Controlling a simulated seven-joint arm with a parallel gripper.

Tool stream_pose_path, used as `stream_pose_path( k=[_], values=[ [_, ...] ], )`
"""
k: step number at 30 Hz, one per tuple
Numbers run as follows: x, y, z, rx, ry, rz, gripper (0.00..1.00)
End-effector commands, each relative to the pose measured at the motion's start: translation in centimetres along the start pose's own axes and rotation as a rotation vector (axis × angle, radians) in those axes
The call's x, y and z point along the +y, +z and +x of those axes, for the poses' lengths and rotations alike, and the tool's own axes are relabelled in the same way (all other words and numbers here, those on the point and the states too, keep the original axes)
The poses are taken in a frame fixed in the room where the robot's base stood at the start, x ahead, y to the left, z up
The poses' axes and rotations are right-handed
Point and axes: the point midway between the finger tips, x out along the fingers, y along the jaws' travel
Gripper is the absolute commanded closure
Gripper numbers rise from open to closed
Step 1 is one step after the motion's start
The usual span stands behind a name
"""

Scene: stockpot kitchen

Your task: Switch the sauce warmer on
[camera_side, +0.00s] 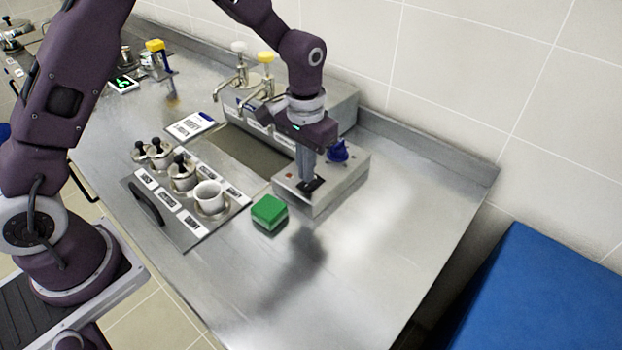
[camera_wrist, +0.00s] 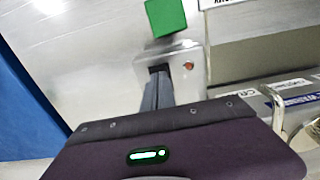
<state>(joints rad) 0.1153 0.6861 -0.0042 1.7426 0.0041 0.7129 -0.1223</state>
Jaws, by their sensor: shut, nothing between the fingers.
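The sauce warmer (camera_side: 350,181) is a metal box at the back of the counter, with a long body behind it carrying pump dispensers. A blue knob (camera_side: 338,152) stands on its top. My gripper (camera_side: 308,186) is shut and empty, pointing down at the dark switch (camera_side: 316,185) on the low front part of the box. In the wrist view my gripper's fingers (camera_wrist: 157,105) reach the dark switch recess (camera_wrist: 158,69), and they hide most of it. An orange-red lamp (camera_wrist: 188,65) sits beside the recess. I cannot tell which way the switch is set.
A green block (camera_side: 269,212) lies on the counter just in front of the warmer. Pumps with white and yellow tops (camera_side: 266,58) rise behind. The counter's right side is clear.

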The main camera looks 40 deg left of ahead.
Motion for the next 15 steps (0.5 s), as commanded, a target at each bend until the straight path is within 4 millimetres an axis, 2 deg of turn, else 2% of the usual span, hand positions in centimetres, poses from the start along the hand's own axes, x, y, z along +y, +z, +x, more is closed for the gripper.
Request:
stream_pose_path(
  k=[15],
  values=[
    [0.0,0.0,-5.1,0.001,0.0,0.0,1.0]
  ],
)
